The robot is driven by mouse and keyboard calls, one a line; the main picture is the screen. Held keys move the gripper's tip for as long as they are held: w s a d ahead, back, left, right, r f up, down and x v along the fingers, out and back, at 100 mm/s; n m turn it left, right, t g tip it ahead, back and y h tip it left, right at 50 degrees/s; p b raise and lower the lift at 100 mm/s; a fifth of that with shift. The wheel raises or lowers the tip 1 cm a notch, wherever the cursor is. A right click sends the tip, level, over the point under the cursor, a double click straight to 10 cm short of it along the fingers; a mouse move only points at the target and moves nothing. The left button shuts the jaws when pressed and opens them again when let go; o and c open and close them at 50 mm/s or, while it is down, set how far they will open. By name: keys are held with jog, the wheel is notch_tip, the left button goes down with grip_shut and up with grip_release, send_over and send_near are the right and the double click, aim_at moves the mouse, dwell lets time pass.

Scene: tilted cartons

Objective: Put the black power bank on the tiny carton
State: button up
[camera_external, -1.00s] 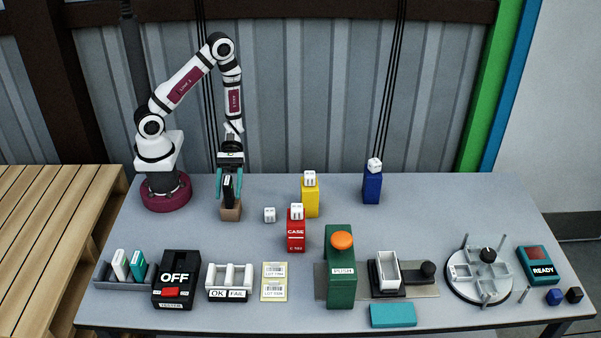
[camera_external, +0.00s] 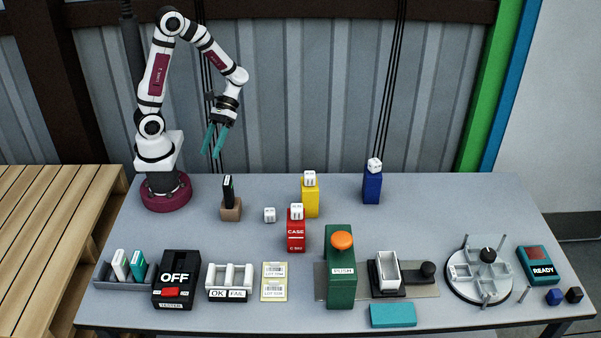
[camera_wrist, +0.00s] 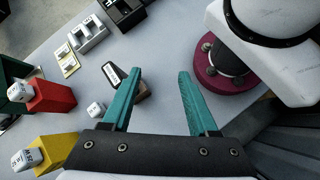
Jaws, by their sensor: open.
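The black power bank (camera_external: 228,189) stands upright on the small brown carton (camera_external: 231,210), left of the table's middle. In the wrist view the power bank (camera_wrist: 112,74) leans to one side, and the carton (camera_wrist: 143,91) is partly hidden behind a finger. My gripper (camera_external: 214,154) is open and empty, raised above and slightly left of the power bank, clear of it. In the wrist view both teal fingers of my gripper (camera_wrist: 160,75) are spread apart with bare table between them.
A white cube (camera_external: 270,215) lies right of the carton. A red case (camera_external: 296,236), a yellow box (camera_external: 310,200) and a blue box (camera_external: 372,189) carry white cubes. The tester (camera_external: 177,280), a tray (camera_external: 125,272) and a green push-button block (camera_external: 341,285) line the front.

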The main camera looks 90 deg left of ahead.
jog(key=s+a+r+m+t+y, duration=0.3)
jog(key=m+y, duration=0.7)
jog(key=m, duration=0.4)
notch_tip(320, 180, up, 2)
jog(key=shift+s+a+r+t, duration=0.1)
jog(key=shift+s+a+t, duration=0.35)
jog(key=shift+s, duration=0.45)
